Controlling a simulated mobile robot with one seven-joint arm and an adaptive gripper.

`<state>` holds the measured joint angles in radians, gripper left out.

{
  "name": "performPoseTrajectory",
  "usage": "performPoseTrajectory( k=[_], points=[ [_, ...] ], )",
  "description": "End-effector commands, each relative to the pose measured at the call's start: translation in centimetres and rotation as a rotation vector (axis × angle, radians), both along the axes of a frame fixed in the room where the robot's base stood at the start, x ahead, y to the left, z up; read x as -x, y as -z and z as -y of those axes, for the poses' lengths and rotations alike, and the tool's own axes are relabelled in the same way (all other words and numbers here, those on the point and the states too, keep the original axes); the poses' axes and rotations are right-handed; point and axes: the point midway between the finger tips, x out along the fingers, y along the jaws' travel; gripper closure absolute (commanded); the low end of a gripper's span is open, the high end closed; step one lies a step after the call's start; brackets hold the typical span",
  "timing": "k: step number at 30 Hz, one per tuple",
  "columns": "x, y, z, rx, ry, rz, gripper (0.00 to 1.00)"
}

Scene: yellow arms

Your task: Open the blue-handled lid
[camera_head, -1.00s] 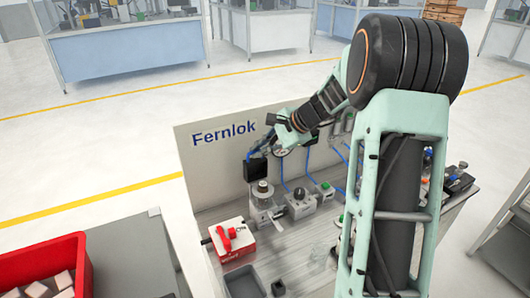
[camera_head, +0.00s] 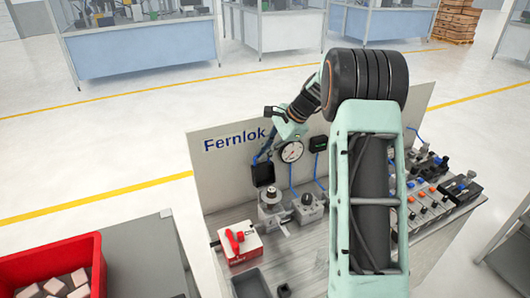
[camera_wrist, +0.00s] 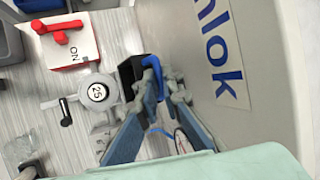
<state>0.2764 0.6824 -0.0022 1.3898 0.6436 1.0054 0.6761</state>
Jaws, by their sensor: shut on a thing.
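A blue handle (camera_wrist: 153,78) shows between my fingertips in the wrist view, beside a black box (camera_wrist: 128,72) near the panel. My gripper (camera_wrist: 157,88) is shut on the handle, its grey-blue fingers reaching up from below. In the head view the black box (camera_head: 262,173) hangs on the front of the upright panel, below the "Fernlok" lettering. My gripper is above it there, small and partly hidden by my wrist. I cannot tell how far the lid is from its closed position.
A red-handled switch on a white and red box (camera_head: 240,243) stands on the bench. A gauge (camera_head: 291,151) is on the panel (camera_head: 215,170). A red crate (camera_head: 55,262) stands at left.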

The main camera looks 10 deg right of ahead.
Motion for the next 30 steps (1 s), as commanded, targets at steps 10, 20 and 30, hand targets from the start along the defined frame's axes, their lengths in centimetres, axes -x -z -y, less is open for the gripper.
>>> performPoseTrajectory(
  k=[10, 20, 30],
  points=[
    [-0.6, -0.7, -0.2, 0.000, 0.001, 0.020, 0.76],
    [-0.2, -0.8, 0.2, 0.000, 0.002, 0.013, 0.76],
    [1.5, -6.3, 3.0, 0.002, 0.003, 0.016, 0.76]
  ],
)
